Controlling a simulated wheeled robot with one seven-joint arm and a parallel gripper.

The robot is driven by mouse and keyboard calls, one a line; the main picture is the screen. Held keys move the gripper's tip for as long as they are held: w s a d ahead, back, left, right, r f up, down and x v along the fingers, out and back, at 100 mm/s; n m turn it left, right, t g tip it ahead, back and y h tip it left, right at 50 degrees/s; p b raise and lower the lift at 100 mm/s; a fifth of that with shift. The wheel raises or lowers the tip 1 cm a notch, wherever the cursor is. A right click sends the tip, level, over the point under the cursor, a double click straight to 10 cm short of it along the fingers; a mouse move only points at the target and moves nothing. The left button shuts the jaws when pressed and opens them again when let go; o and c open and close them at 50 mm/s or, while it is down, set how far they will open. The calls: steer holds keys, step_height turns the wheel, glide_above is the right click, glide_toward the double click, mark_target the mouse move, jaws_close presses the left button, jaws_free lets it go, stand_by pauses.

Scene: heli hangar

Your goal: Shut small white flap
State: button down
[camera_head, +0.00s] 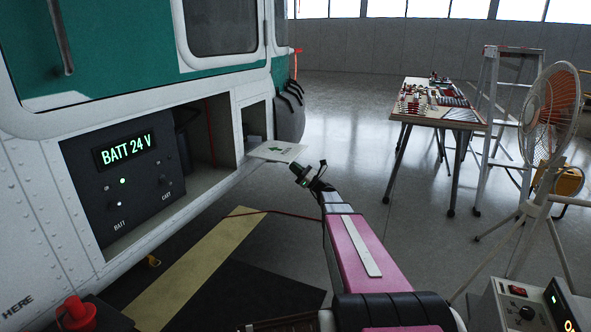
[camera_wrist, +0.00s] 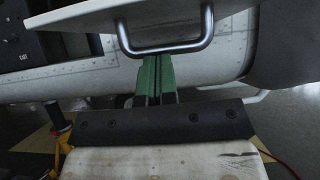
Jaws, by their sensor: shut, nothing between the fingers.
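The small white flap (camera_head: 277,150) stands open on the helicopter's side, sticking out about level from the lower edge of a small opening in the hull. A dark mark shows on its face. In the wrist view the flap (camera_wrist: 85,18) fills the top of the picture, with a metal bar handle (camera_wrist: 166,48) on it. My gripper (camera_head: 297,168) is just to the right of the flap's outer edge in the head view. In the wrist view my gripper's green fingers (camera_wrist: 155,60) are together and empty, their tips by the handle's bar. I cannot tell whether they touch it.
A battery panel (camera_head: 125,165) reading "BATT 24 V" sits in a larger open bay left of the flap. A red cable (camera_head: 270,211) lies on the floor. A workbench (camera_head: 440,108), ladder (camera_head: 489,125) and fan (camera_head: 550,115) stand at right. Open floor lies between.

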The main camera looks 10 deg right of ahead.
steer(key=shift+s+d+r+g+h, duration=0.15)
steer(key=shift+r+g+h, duration=0.2)
steer(key=shift+r, duration=0.2)
steer(key=shift+r, duration=0.1)
steer(key=r+g+h, duration=0.1)
steer(key=r+h, duration=0.1)
steer(key=r, duration=0.2)
steer(key=r+g+h, duration=0.2)
steer(key=r, duration=0.3)
steer(key=r+g+h, duration=0.1)
steer(key=r+h, duration=0.1)
steer(key=r, duration=0.2)
steer(key=shift+w+a+r+g+h, duration=0.2)
steer(key=shift+w+a+g+h, duration=0.05)
steer(key=shift+w+a, duration=0.15)
steer(key=w+a+r+g+h, duration=0.4)
steer(key=w+a+r+h, duration=0.2)
steer(key=a+r, duration=0.3)
steer(key=shift+w+a+r+g+h, duration=0.25)
steer(key=shift+w+r+g+h, duration=0.05)
steer(key=shift+r, duration=0.25)
